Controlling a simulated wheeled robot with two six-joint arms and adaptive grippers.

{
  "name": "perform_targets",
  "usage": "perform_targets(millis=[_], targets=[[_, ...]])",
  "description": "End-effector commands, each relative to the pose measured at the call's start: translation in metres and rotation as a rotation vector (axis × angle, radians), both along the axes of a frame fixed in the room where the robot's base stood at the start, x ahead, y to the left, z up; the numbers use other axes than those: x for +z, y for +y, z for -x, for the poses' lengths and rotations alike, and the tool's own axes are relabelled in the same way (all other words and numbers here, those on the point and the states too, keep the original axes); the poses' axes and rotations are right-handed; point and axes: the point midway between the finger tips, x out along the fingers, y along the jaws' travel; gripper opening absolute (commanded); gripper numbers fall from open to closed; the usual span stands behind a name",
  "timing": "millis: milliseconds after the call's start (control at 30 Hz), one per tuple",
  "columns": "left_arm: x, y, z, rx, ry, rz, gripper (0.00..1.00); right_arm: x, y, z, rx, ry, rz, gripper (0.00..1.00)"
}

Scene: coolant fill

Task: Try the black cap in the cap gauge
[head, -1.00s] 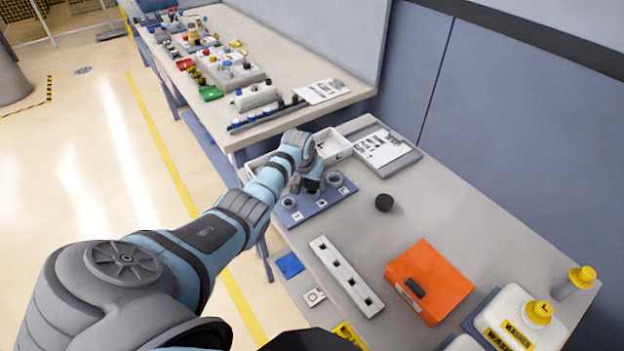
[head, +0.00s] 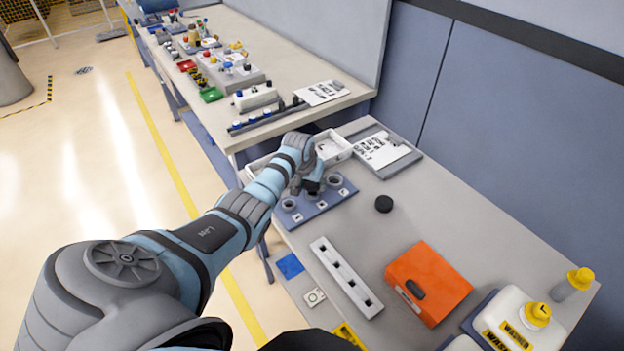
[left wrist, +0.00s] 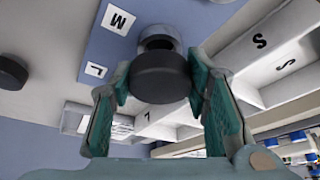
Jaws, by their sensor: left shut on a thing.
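The cap gauge (head: 318,204) is a blue plate with a row of grey round fittings and white letter labels, on the near bench. A black cap (left wrist: 160,77) is between the green-padded fingers of my left gripper (left wrist: 163,85), which is shut on it. In the left wrist view a grey metal fitting (left wrist: 158,36) by the M label shows just beyond the cap. In the head view my left gripper (head: 311,184) is over the middle of the gauge and hides the middle fitting. I cannot tell whether cap and fitting touch. My right gripper is not in view.
Another black cap (head: 384,203) lies loose on the bench. White bins (head: 333,146) stand behind the gauge, beside a tray with a printed sheet (head: 382,150). A white slotted rail (head: 345,277), an orange box (head: 430,282) and yellow-capped bottles (head: 538,314) are nearer.

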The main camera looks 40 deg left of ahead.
Motion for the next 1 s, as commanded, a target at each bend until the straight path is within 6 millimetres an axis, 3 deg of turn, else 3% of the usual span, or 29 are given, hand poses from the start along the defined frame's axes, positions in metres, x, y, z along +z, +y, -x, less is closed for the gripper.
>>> perform_targets(millis=[800,833,967,1000], targets=[[-0.016,0.0,0.0,0.0,-0.001,0.0,0.2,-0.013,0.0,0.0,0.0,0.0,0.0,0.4],[-0.016,0.0,0.0,0.0,-0.001,0.0,0.46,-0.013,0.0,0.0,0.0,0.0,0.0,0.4],[-0.015,0.0,0.0,0.0,-0.001,0.0,0.66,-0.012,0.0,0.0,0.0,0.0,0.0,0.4],[-0.015,0.0,0.0,0.0,-0.001,0.0,0.66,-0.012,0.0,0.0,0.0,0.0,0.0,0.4]])
